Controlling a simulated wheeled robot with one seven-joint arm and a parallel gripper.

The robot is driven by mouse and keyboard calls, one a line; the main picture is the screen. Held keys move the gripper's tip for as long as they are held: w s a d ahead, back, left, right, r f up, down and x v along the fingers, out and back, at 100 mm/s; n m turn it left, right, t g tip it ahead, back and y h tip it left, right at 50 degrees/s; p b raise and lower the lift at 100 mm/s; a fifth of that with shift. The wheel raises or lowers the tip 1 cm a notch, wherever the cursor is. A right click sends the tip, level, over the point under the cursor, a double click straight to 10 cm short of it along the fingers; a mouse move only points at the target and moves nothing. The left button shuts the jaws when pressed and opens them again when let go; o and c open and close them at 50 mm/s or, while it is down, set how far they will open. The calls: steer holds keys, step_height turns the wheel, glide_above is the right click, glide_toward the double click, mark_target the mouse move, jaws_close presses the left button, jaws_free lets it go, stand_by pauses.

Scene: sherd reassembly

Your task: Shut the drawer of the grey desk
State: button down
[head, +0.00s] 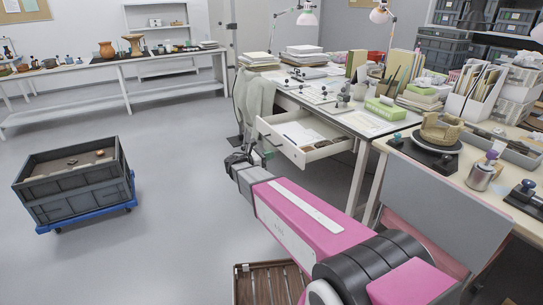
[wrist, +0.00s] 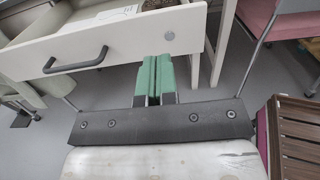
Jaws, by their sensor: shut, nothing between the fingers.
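The drawer (head: 279,143) of the grey desk (head: 345,118) is pulled well out, with white papers and a brown section inside. In the wrist view, its pale front (wrist: 120,38) fills the upper part, with a black bar handle (wrist: 76,63) left of centre. My gripper (wrist: 155,58) has its green fingers together and empty. They point at the drawer front, to the right of the handle, overlapping its lower edge in the picture. I cannot tell whether they touch it. In the head view, my gripper is at the drawer front, partly hidden by my arm.
A grey crate (head: 75,184) on a blue dolly stands on the floor at left. A brown slatted crate (head: 268,284) lies near my arm, and a grey-backed chair (head: 440,205) is at right. Open floor lies between the left crate and the desk.

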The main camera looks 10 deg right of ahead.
mark_target(295, 148)
steer(key=x, duration=1.1)
steer(key=shift+w+d, duration=0.1)
steer(key=shift+d, duration=0.1)
steer(key=x, duration=3.2)
steer(key=shift+w+d, duration=0.15)
steer(key=shift+d, duration=0.1)
steer(key=shift+d+r, duration=0.1)
